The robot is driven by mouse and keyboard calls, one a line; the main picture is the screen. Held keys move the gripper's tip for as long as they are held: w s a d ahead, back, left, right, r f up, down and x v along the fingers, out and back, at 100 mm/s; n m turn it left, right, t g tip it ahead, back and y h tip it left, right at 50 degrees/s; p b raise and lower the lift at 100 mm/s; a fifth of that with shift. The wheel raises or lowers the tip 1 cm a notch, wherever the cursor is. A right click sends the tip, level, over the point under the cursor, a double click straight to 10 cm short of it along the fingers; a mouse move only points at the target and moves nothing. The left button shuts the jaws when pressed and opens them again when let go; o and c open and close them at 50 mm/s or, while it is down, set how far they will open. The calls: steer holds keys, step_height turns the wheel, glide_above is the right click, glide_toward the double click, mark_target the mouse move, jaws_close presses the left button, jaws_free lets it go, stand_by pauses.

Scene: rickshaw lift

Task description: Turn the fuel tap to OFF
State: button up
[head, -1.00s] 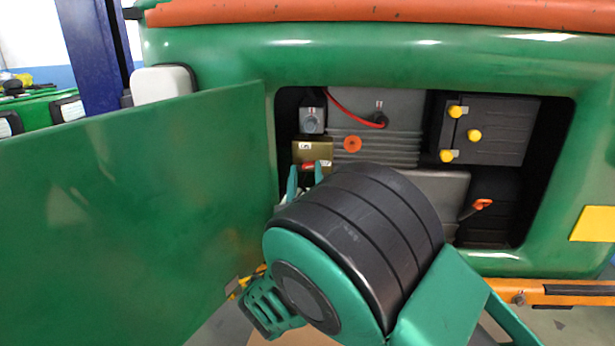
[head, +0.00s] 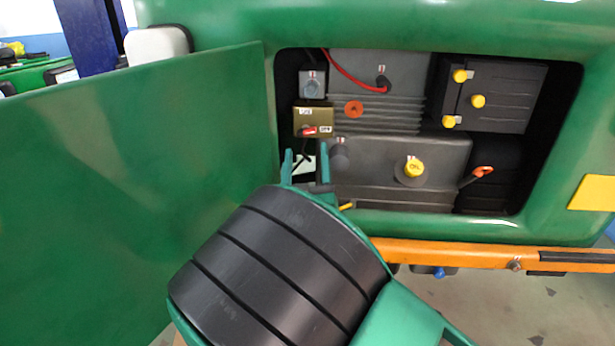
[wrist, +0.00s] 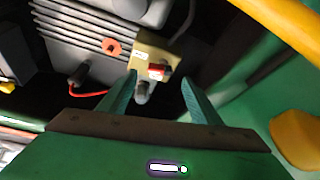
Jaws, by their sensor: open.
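The fuel tap is a brass-coloured block (head: 313,114) with small white labels on its face and a red lever (head: 309,130). It sits at the left of the engine bay, below a grey part. In the wrist view the tap block (wrist: 152,56) and its red lever (wrist: 158,71) show just beyond my fingertips, tilted. My gripper (head: 306,154) is open, with its two green fingers apart just below the tap in the head view. In the wrist view my gripper (wrist: 161,80) has nothing between its fingers that I can see it touch. The label wording is too small to read surely.
The bay holds a grey finned engine (head: 375,118), a yellow oil cap (head: 414,168), a black box with yellow knobs (head: 500,97) and an orange-handled dipstick (head: 482,171). The open green door (head: 140,190) stands close on the left. The bay's green rim surrounds the opening.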

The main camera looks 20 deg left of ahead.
steer(key=shift+v, duration=2.65)
